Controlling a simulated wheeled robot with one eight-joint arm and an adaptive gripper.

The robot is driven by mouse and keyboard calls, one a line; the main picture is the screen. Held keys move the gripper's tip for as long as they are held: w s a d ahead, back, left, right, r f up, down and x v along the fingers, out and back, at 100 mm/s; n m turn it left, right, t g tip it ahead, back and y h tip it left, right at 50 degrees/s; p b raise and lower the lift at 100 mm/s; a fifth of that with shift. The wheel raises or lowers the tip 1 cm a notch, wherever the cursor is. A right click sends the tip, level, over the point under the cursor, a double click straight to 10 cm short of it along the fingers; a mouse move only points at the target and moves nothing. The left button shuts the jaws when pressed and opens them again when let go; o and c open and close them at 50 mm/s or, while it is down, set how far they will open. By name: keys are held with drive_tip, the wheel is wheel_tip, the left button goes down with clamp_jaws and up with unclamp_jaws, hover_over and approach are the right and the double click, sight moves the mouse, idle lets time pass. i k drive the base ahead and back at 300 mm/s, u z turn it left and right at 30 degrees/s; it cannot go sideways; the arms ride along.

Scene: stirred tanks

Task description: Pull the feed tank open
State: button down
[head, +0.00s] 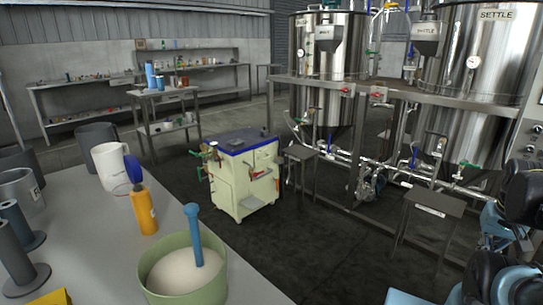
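Two large steel tanks stand at the back right. The right tank (479,85) carries a "SETTLE" label near its top and a round gauge. The left tank (325,70) has a smaller label that I cannot read clearly and a gauge on its wall. No label reading "feed" can be made out, so I cannot tell which vessel is the feed tank. Parts of my own dark and blue arm fill the lower right edge. I can make out no gripper fingers there.
A workbench (95,215) in front at left holds a green tub (170,290), an orange bottle (144,210) and a white jug (110,165). A cream wheeled cart (243,190) stands mid-floor. A small stand (432,204) is at right. Dark floor between is clear.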

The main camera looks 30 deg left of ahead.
sight(261, 156)
drive_tip(key=i, duration=1.7)
drive_tip(key=u, duration=1.95)
drive_tip(key=k, duration=0.65)
drive_tip(key=u, duration=0.3)
drive_tip(key=i, duration=1.5)
drive_tip(key=z, duration=0.3)
